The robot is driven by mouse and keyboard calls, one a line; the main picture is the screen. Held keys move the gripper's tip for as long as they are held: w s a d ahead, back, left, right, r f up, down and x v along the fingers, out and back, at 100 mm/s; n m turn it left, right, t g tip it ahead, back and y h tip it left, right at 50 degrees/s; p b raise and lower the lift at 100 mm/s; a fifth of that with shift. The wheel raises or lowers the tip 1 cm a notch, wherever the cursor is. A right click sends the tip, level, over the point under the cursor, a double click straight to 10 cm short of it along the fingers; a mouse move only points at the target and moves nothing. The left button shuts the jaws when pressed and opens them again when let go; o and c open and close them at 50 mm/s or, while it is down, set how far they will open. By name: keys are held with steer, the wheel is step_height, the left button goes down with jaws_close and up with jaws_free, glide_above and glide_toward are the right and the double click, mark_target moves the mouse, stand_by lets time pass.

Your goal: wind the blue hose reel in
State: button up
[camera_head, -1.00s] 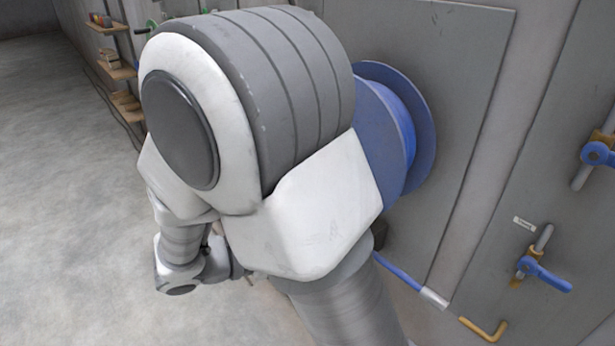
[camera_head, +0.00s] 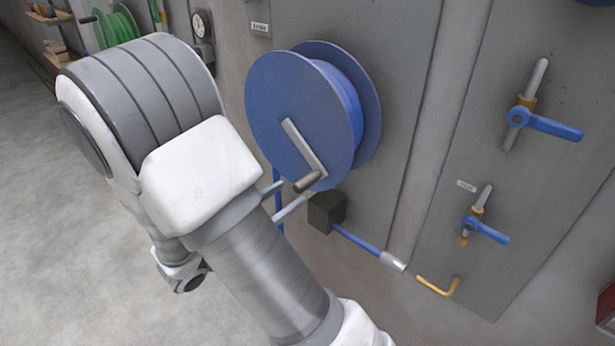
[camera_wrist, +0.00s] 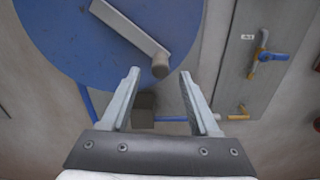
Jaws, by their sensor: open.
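The blue hose reel (camera_head: 300,110) is mounted on a grey wall panel. Its grey crank arm (camera_head: 303,147) slants down to the right across the front disc and ends in a dark cylindrical handle (camera_head: 307,181). In the wrist view the blue disc (camera_wrist: 75,45) fills the upper left, and the handle (camera_wrist: 160,66) shows just beyond and between the fingertips. My gripper (camera_wrist: 158,75) is open and empty. In the head view its fingers (camera_head: 282,200) are beside the handle, partly behind my arm. Blue hose (camera_head: 355,240) runs from a dark block (camera_head: 327,211) below the reel to a silver end.
Blue-handled valves (camera_head: 540,122) and (camera_head: 483,228) sit on the panel to the right. A yellow hook (camera_head: 438,287) is low on the wall. A green reel (camera_head: 115,25) and a gauge (camera_head: 202,25) are at the upper left. Open floor lies at left.

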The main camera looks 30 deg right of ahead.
mark_target(308, 180)
steer(key=p+x, duration=0.1)
steer(key=x, duration=0.6)
steer(key=shift+d, duration=0.15)
jaws_close()
stand_by(1.2)
